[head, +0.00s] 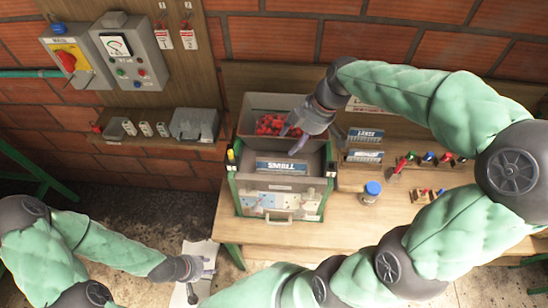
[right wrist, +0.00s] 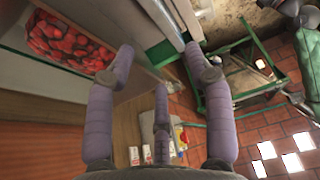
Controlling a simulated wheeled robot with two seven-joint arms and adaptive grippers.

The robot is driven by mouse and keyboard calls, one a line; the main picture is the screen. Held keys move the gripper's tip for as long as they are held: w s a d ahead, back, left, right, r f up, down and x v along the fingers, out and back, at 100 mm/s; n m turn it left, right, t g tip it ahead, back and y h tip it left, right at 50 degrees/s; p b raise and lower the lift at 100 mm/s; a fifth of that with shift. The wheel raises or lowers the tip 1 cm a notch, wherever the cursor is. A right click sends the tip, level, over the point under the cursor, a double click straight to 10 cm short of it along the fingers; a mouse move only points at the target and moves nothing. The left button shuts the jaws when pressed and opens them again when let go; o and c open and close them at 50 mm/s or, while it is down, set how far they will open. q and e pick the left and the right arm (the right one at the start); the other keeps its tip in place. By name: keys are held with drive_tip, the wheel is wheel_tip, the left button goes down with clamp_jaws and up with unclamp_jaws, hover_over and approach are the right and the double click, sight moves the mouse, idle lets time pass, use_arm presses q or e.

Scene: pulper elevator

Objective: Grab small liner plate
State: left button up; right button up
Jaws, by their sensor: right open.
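A green-framed box (head: 232,187) stands on the wooden bench. It has a blue label (head: 282,167) that seems to read SMALL. Grey plate edges show behind the label, but I cannot single out the small liner plate. My right gripper (head: 294,141) is open just above the back right of this box, its fingers pointing down and left. In the right wrist view its spread purple fingers (right wrist: 158,68) hold nothing, and a pale and green edge (right wrist: 165,45) lies beyond them. My left gripper (head: 203,279) is low at the lower left, away from the box; its fingers are unclear.
A grey bin of red pieces (head: 270,125) stands behind the box, close to my right gripper. A blue-capped jar (head: 371,191) and small coloured-handled tools (head: 410,160) are to the right. LARGE-looking labels (head: 365,136) stand behind. Control boxes (head: 131,52) hang on the left wall.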

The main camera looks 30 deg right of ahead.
sight(284, 160)
drive_tip(key=shift+s+a+f, duration=0.25)
drive_tip(key=shift+s+f, duration=0.1)
drive_tip(key=shift+f, duration=0.2)
drive_tip(key=shift+s+a+f, duration=0.2)
drive_tip(key=shift+s+f, duration=0.15)
drive_tip(key=shift+f, duration=0.15)
drive_tip(key=shift+w+a+f, duration=0.15)
drive_tip(key=shift+w+f, duration=0.2)
drive_tip(key=shift+f, duration=0.15)
drive_tip(key=shift+w+a+f, duration=0.1)
drive_tip(key=shift+w+f, duration=0.2)
drive_tip(key=shift+f, duration=0.2)
drive_tip(key=shift+w+f, duration=0.25)
drive_tip(key=x, duration=0.3)
drive_tip(key=p+x, duration=0.1)
drive_tip(key=x, duration=0.1)
drive_tip(key=shift+d+f, duration=0.15)
drive_tip(key=shift+d, duration=0.1)
drive_tip(key=shift+s, duration=0.2)
drive_tip(key=shift+f+b, duration=0.25)
drive_tip(key=shift+b, duration=0.15)
clamp_jaws()
